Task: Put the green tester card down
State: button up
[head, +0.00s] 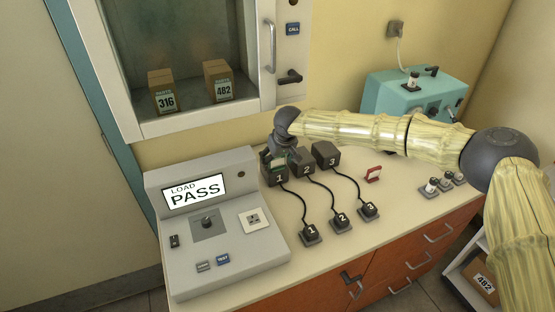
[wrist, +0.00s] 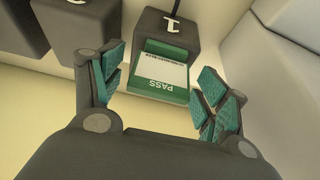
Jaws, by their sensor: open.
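The green tester card (wrist: 158,78) has a white label and the word PASS, upside down in the wrist view. It lies against the dark block marked 1 (wrist: 172,24); whether it rests on the block or on the counter beside it, I cannot tell.
Blocks 2 (head: 304,166) and 3 (head: 327,155) stand close beside block 1, with cables to numbered plugs (head: 342,221) in front. The grey console (head: 215,225) shows LOAD PASS. A red-handled item (head: 373,174) and a teal box (head: 410,95) are to the right.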

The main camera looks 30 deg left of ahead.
jog(key=b+v, duration=0.3)
jog(key=v, duration=0.9)
